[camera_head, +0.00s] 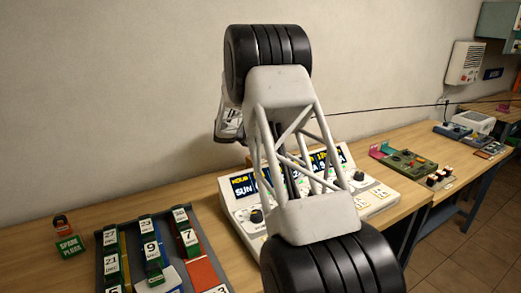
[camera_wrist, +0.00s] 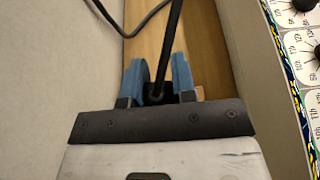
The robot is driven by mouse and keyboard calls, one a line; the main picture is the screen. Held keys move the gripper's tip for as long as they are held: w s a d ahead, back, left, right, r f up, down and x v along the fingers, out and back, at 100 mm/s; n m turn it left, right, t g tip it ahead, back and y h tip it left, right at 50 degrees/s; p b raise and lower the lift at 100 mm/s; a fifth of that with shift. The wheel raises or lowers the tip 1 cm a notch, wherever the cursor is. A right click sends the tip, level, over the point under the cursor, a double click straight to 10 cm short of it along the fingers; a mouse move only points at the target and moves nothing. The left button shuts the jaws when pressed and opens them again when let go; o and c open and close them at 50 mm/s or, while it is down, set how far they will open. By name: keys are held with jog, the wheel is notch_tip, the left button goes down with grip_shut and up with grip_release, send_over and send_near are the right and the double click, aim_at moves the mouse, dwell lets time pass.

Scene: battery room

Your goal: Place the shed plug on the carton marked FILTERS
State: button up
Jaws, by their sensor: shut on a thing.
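My gripper (camera_wrist: 160,68) shows in the wrist view with two blue fingers, shut on a black plug (camera_wrist: 157,96). A black cable (camera_wrist: 174,28) runs up and away from the plug. I cannot read any label on it. In the head view my own arm hides the fingers and the plug. No carton marked FILTERS can be made out in either view. A small tan patch (camera_wrist: 200,92) shows beside the right finger in the wrist view, too little to name.
A white control panel (camera_head: 378,203) with dials and displays stands behind my arm. At left are a rack (camera_head: 213,262) of numbered blocks and a green SPARE PLUGS box (camera_head: 70,246). A thin black cable (camera_head: 400,108) stretches right across the wall. Circuit boards (camera_head: 410,164) lie on the right bench.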

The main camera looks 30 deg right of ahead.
jog(key=shift+f, duration=2.5)
jog(key=shift+f, duration=0.15)
jog(key=o, duration=0.9)
jog(key=shift+a+r, duration=0.2)
jog(key=shift+r, duration=0.05)
jog(key=v, duration=1.1)
jog(key=shift+a, duration=0.3)
jog(key=shift+s+r, duration=0.1)
jog(key=shift+r, duration=0.05)
